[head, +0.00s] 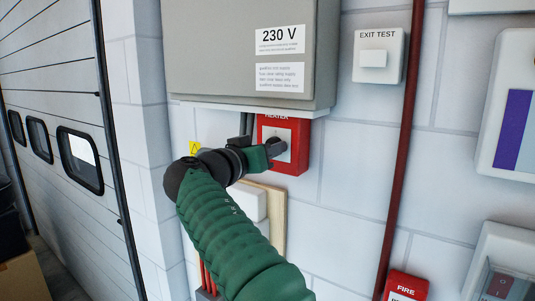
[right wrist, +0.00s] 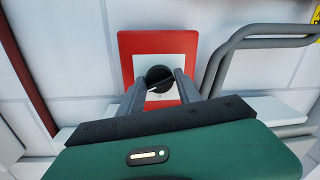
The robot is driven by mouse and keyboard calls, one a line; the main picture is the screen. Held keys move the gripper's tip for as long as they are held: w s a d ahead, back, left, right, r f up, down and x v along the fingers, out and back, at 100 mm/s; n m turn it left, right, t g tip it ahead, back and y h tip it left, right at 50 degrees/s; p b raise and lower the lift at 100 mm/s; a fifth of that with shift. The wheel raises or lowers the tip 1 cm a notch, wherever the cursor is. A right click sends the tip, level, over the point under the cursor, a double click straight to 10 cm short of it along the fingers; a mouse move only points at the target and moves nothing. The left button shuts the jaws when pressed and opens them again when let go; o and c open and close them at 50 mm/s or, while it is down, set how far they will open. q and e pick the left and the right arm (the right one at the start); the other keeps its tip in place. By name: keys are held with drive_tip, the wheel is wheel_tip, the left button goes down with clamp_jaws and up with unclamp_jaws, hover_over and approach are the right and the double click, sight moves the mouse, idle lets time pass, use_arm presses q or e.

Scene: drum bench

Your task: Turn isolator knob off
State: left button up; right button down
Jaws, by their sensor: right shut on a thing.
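The isolator is a red square plate (head: 298,163) lettered "HEATER" on the white block wall, just below the grey cabinet. A light line on the knob lies close to level in that picture, slightly tilted. My right gripper (head: 272,147), on a green arm, is at the plate. In the wrist view the fingers of my right gripper (right wrist: 158,86) are shut on the knob, one on each side. My left gripper is not in view.
The grey "230 V" cabinet (head: 215,50) sits directly above. An "EXIT TEST" switch (head: 379,55) and a dark red vertical pipe (head: 402,130) are to the right. A red "FIRE" box (head: 406,287) is lower right. A white box (head: 250,200) on a wooden board is behind my arm.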

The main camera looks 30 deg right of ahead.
drive_tip(key=shift+r+n+g+p, duration=0.1)
drive_tip(key=shift+n+g+p, duration=0.25)
drive_tip(key=shift+n, duration=1.6)
drive_tip(key=shift+r+n+g+p, duration=0.15)
drive_tip(key=shift+n+p, duration=0.45)
drive_tip(key=shift+n, duration=1.4)
drive_tip(key=shift+r+n+g+p, duration=0.15)
drive_tip(key=shift+n+p, duration=0.3)
drive_tip(key=shift+n, duration=1.5)
drive_tip(key=c, duration=1.1)
unclamp_jaws()
drive_tip(key=shift+f, duration=0.1)
drive_tip(key=shift+o, duration=1.1)
drive_tip(key=shift+w+f, duration=0.15)
drive_tip(key=shift+w, duration=0.1)
drive_tip(key=shift+a, duration=0.1)
